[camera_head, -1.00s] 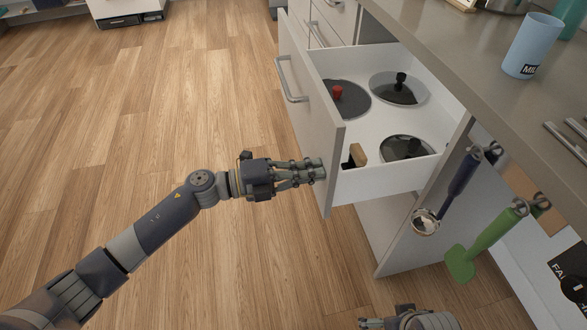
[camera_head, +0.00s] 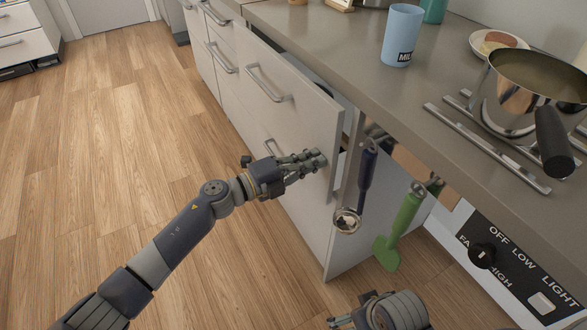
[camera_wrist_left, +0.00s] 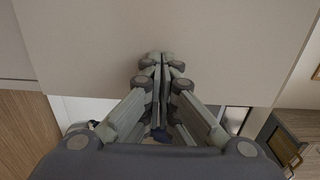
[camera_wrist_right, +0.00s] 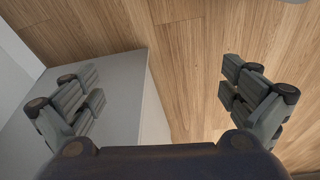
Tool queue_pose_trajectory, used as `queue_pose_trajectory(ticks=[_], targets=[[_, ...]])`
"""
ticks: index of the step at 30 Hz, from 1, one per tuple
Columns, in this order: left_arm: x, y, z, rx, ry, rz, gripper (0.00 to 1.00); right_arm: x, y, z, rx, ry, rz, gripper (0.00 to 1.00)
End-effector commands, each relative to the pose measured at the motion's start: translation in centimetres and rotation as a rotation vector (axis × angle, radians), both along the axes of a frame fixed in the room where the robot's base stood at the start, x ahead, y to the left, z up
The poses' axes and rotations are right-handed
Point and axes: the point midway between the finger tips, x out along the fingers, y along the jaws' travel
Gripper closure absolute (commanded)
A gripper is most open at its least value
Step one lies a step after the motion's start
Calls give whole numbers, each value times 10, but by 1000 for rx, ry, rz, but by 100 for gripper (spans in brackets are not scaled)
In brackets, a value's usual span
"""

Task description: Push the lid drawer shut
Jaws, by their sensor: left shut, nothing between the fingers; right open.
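The lid drawer (camera_head: 305,112) is a pale-fronted drawer with a bar handle (camera_head: 268,84), under the worktop. In the left wrist view the fingertips (camera_wrist_left: 153,58) lie against or very close to the front panel (camera_wrist_left: 80,45). My right gripper (camera_wrist_right: 160,85) is open and empty, low at the bottom of the head view.
A ladle (camera_head: 347,220) and a green spatula (camera_head: 400,232) hang from the cabinet side, just right of the drawer. The wooden floor (camera_head: 110,150) at left is clear.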

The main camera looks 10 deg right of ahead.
Motion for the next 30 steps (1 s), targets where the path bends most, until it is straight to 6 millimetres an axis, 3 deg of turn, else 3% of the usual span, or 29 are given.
queue_pose_trajectory(ticks=[4, 12, 30], targets=[[6, -19, -1, 0, 0, 0, 100, -3, -1, 15, 0, -10, -1, 0], [12, -36, -1, 0, 0, 1, 100, -7, -2, 32, 1, -17, -2, 0], [14, -41, 3, -3, -2, 2, 100, -9, -2, 37, 0, -18, -2, 0]])
